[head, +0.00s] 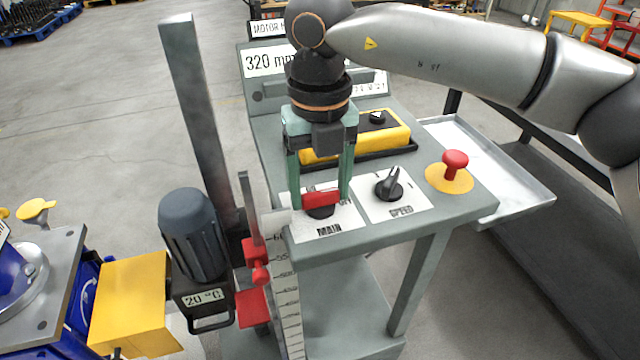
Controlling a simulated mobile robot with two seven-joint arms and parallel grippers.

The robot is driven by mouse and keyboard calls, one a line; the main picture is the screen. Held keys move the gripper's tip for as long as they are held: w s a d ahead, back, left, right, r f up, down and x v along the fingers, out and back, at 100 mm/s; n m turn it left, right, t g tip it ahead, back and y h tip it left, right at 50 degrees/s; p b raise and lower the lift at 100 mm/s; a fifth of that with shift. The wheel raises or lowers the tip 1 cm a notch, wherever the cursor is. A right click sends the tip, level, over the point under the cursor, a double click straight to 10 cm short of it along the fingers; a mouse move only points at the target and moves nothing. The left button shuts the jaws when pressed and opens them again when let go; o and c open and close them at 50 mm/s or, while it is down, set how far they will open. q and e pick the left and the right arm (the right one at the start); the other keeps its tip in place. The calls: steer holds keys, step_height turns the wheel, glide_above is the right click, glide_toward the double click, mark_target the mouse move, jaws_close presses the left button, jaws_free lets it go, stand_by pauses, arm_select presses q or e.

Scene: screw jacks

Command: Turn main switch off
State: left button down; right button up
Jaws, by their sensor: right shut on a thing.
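The main switch (321,199) is a red handle on a dark round base, on a white plate labelled MAIN on the grey console. The red handle lies roughly crosswise, left to right in the picture. My right gripper (320,196) comes down from above with its two greenish fingers on either side of the red handle. It is shut on that handle. My left gripper is not in view.
A black SPEED knob (389,184) and a red mushroom button (455,163) on a yellow base sit to the right. Behind is a yellow box (398,133) in a dark tray. A grey post (196,110), a motor (194,235) and a scale (287,305) stand at left.

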mark_target(320, 192)
steer(key=o, duration=1.3)
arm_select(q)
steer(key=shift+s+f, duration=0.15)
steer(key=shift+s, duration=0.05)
arm_select(e)
steer(key=shift+o, duration=0.4)
steer(key=shift+r, duration=0.15)
steer(key=shift+r, duration=0.35)
arm_select(q)
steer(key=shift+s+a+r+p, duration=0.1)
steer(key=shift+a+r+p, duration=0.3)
steer(key=shift+p, duration=0.35)
arm_select(e)
step_height(320, 192, up, 12)
steer(key=shift+f, duration=0.2)
